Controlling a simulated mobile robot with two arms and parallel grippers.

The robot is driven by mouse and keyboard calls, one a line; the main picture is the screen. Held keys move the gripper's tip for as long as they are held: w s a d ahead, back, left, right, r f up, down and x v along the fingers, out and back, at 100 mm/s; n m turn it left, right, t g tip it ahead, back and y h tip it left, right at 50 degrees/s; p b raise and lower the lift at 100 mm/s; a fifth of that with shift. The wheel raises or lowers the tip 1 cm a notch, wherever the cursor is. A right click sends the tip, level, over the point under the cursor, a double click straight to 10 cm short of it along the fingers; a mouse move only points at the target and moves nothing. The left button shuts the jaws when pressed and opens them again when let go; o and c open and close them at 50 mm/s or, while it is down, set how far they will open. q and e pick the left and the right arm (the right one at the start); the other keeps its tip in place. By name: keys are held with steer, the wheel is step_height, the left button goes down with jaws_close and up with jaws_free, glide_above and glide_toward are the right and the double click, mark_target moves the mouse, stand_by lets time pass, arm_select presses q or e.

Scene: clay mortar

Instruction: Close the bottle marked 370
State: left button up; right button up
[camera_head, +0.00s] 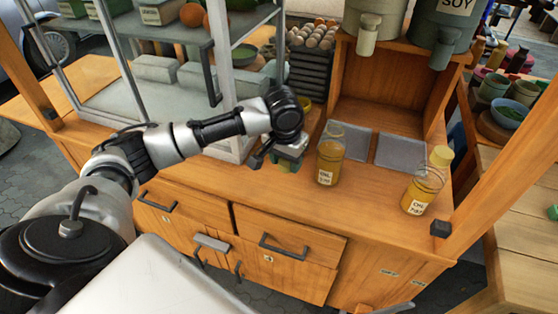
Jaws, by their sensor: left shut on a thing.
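Two glass bottles of amber liquid stand upright on the wooden counter. The middle bottle (330,160) has a clear neck with no cap visible on it. My left gripper (288,160) is just left of the middle bottle, above the counter. It is shut on a small yellowish-green thing, mostly hidden by the jaws, perhaps a cap. My right gripper is out of view.
Two grey trays (400,151) lie behind the bottles. Large dispensers (450,25) stand on the shelf above. A wooden post (500,150) rises at the right. The counter between the bottles is clear.

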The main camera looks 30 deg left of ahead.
arm_select(q)
steer(key=s+d+r, duration=0.3)
steer(key=d+r, duration=0.1)
steer(key=d, duration=0.3)
steer(key=shift+s+r, duration=0.25)
steer(key=shift+r, duration=0.15)
steer(key=s+d+f, duration=0.3)
steer(key=s, duration=0.6)
steer(key=shift+s+f, duration=0.15)
steer(key=shift+s, duration=0.15)
